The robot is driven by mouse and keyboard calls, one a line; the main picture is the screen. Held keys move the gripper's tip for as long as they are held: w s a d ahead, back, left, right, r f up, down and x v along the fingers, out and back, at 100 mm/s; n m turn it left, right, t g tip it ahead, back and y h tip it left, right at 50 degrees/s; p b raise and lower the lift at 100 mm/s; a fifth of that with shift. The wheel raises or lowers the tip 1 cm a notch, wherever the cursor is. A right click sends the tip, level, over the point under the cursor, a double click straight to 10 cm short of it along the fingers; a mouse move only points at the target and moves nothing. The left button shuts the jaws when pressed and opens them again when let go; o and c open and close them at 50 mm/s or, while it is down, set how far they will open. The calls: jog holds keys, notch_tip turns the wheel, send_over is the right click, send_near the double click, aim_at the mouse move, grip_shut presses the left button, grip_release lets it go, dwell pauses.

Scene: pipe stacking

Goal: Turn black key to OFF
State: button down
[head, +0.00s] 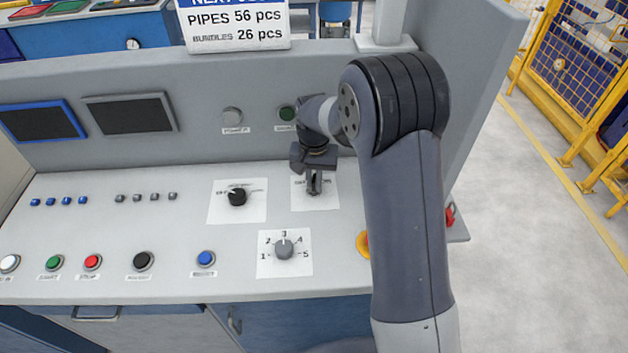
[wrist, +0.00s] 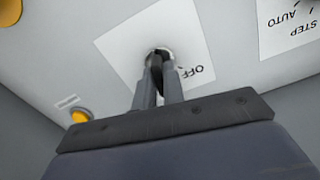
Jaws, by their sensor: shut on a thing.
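My gripper (head: 314,184) reaches down onto the console at the white label plate (head: 322,202) right of the black knob. In the wrist view my gripper (wrist: 157,78) is shut on the black key (wrist: 155,60), which stands in a round metal lock. The key is mostly hidden between the fingers. The word OFF shows on the label plate (wrist: 120,62) right of the fingers in the wrist view. The rest of its lettering is covered, and I cannot tell exactly which mark the key points at.
A black selector knob (head: 237,197) sits left of the key plate, and a grey numbered dial (head: 284,248) sits in front of it. Several push buttons line the front, including a blue one (head: 205,259). The upright panel (head: 200,125) rises close behind my gripper.

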aim_at(314, 178)
jog(key=n+b, duration=0.1)
jog(key=n, duration=0.4)
jog(key=shift+n, duration=0.3)
jog(key=n, duration=0.5)
jog(key=shift+b, duration=0.4)
jog(key=c, duration=1.5)
grip_release()
jog(key=shift+r, duration=0.1)
notch_tip(314, 178, up, 11)
jog(key=shift+b, duration=0.45)
jog(key=shift+f, duration=0.2)
